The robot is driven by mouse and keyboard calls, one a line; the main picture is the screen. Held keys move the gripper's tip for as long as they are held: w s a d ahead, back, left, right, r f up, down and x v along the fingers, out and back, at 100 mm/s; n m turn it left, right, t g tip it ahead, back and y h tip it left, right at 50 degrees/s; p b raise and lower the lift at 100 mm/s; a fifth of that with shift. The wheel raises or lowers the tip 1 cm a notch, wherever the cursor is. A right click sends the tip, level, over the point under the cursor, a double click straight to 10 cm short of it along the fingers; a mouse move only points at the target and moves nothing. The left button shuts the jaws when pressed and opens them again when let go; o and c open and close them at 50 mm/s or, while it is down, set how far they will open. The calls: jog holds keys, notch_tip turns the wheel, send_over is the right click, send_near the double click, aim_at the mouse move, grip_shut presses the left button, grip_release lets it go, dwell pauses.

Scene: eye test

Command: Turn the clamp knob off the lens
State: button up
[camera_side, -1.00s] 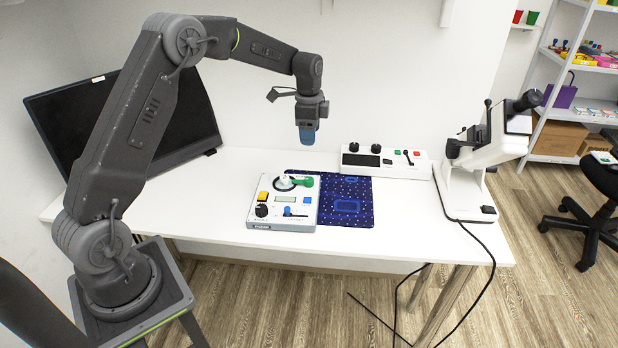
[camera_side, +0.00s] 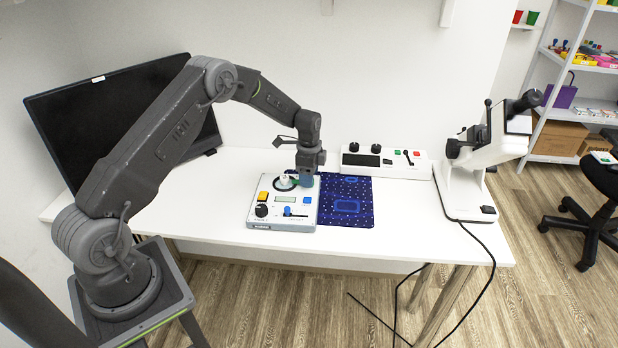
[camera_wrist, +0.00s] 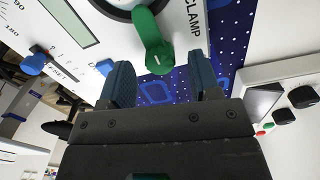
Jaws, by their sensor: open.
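The clamp knob is a green lever (camera_wrist: 153,45) beside the printed word CLAMP in the wrist view. Its rounded free end sticks out over the edge of the white-topped lens device (camera_side: 262,224). The lens seat shows as a pale round part in a dark ring (camera_wrist: 120,4), cut off by the top edge; whether the lever overlaps the lens is unclear. My gripper (camera_wrist: 160,66) is open, its two blue fingers on either side of the lever's end with visible gaps. In the side view my gripper (camera_side: 306,180) is low over the device's right back corner and hides most of the lever.
A dark blue patterned mat (camera_side: 346,215) lies right of the device. A white control box (camera_side: 386,163) stands behind it, and a white lens-reading instrument (camera_side: 480,160) stands at the table's right. A dark monitor (camera_side: 60,125) is at the left. The table's front is clear.

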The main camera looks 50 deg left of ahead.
jog(key=shift+f, duration=0.7)
jog(key=shift+c, duration=0.5)
jog(key=c, duration=0.8)
